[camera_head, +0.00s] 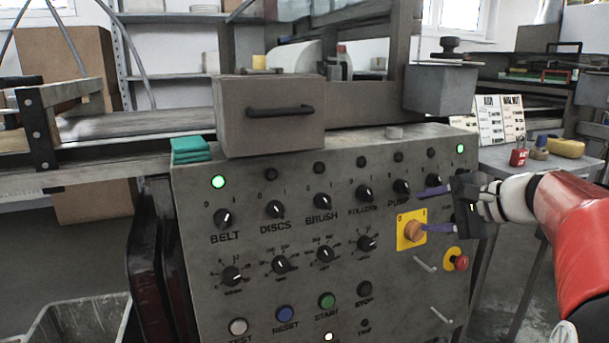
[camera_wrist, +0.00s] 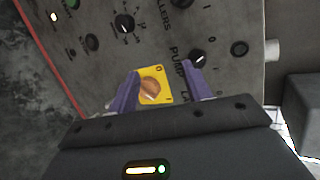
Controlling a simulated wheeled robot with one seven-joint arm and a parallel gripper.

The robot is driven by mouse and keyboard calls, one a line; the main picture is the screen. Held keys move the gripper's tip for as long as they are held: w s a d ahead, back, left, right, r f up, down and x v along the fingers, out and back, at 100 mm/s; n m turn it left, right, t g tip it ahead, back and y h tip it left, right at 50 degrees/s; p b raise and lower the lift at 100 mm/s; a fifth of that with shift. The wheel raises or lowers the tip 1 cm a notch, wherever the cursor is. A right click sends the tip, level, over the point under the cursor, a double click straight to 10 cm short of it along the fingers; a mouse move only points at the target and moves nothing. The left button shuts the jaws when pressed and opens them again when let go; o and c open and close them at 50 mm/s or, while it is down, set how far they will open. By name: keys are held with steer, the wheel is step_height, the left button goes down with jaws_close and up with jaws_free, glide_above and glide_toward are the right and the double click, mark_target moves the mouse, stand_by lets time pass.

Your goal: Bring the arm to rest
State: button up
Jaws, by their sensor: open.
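My gripper (camera_head: 422,208) is at the right side of the grey control panel (camera_head: 205,270), its two purple fingers apart and pointing at the panel. In the head view the fingers lie above and across the orange rotary switch (camera_head: 413,231) on its yellow plate. In the wrist view the orange switch (camera_wrist: 151,86) shows between the spread fingers (camera_wrist: 158,92), nearer the left one. Nothing is held. Whether a finger touches the panel or switch, I cannot tell. My arm (camera_head: 570,220) comes in from the right.
The panel carries black knobs (camera_head: 222,218), lit green lamps (camera_head: 218,182), coloured buttons (camera_head: 286,314) and a red emergency button (camera_head: 460,263). Pegs (camera_head: 426,264) stick out below the switch. A side table (camera_head: 500,157) with a red padlock (camera_head: 518,157) stands behind my arm. A bin (camera_head: 80,315) is lower left.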

steer(key=s+a+f+n+g+h+p, duration=0.1)
steer(key=s+a+f+n+g+h, duration=0.15)
steer(key=s+a, duration=0.4)
steer(key=s+a+f+n+g+h+p, duration=0.1)
steer(key=s+a+f+n+g+p, duration=0.1)
steer(key=s+a+n, duration=0.4)
steer(key=s+d+f+n+h+p, duration=0.1)
steer(key=s+f+n+h, duration=0.3)
steer(key=s, duration=0.8)
steer(key=shift+s+f+n+p, duration=0.35)
steer(key=shift+f+p, duration=0.05)
steer(key=shift+f, duration=0.5)
steer(key=shift+o, duration=0.2)
stand_by(0.4)
